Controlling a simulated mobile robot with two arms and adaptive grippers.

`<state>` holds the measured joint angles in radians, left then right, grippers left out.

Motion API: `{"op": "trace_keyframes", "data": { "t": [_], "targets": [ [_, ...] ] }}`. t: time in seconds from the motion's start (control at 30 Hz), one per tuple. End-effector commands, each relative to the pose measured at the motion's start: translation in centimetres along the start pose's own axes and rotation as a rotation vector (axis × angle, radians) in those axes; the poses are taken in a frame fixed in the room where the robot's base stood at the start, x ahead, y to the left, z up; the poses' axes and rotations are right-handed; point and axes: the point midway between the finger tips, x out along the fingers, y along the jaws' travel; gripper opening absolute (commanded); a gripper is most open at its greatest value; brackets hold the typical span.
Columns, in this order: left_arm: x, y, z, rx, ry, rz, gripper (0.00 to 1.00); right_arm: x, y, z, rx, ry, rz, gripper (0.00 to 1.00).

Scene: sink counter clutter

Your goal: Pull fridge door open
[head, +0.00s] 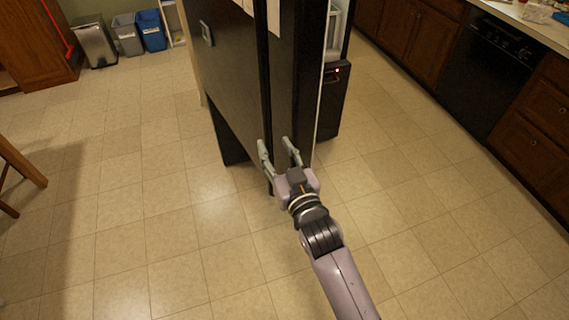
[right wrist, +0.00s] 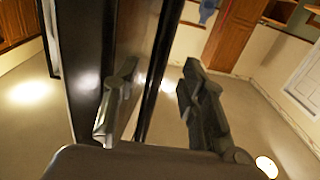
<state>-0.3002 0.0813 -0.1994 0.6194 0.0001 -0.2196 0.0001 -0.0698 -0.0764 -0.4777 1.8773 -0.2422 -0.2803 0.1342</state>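The black fridge door (head: 236,80) stands upright in the middle of the head view, swung out from the fridge. A pale interior with shelves (head: 337,25) shows to its right. My right gripper (head: 278,147) is low at the near edge of the door, with one finger on each side of a dark vertical edge. In the right wrist view the fingers of the right gripper (right wrist: 160,103) are spread apart, with a dark upright strip (right wrist: 158,75) between them. I cannot tell whether either finger touches it. My left gripper is not in view.
Wooden cabinets (head: 410,35) and a black dishwasher (head: 490,70) line the right side. A blue bin (head: 151,30), a grey bin (head: 127,35) and a metal bin (head: 95,42) stand at the back left.

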Motion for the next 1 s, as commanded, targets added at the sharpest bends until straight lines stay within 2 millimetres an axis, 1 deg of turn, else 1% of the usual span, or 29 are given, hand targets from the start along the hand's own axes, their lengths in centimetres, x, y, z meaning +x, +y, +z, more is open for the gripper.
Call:
{"op": "trace_keyframes", "data": {
  "t": [0.03,0.2,0.37,0.67,0.77,0.87,0.97,1.0],
  "targets": [
    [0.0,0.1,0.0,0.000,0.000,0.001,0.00,-1.2,0.0,0.1,0.000,-0.002,0.000,0.39],
    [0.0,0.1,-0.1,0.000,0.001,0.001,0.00,-4.2,0.0,0.1,-0.001,-0.001,-0.001,0.39],
    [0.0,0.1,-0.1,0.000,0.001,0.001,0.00,-5.7,0.0,0.0,-0.001,0.001,-0.001,0.39],
    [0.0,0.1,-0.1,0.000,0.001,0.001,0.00,-6.0,0.0,-0.1,-0.001,0.002,-0.001,0.39],
    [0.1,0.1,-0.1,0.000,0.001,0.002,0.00,-6.0,0.0,0.1,0.003,0.000,-0.002,0.34],
    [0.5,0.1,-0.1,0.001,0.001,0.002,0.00,-5.8,0.5,1.2,0.044,-0.017,-0.016,0.27],
    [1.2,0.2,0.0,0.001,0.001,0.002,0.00,-5.4,1.6,3.4,0.147,-0.059,-0.047,0.20],
    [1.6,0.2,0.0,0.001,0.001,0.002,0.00,-5.2,2.3,4.5,0.202,-0.080,-0.062,0.17]
  ]
}}
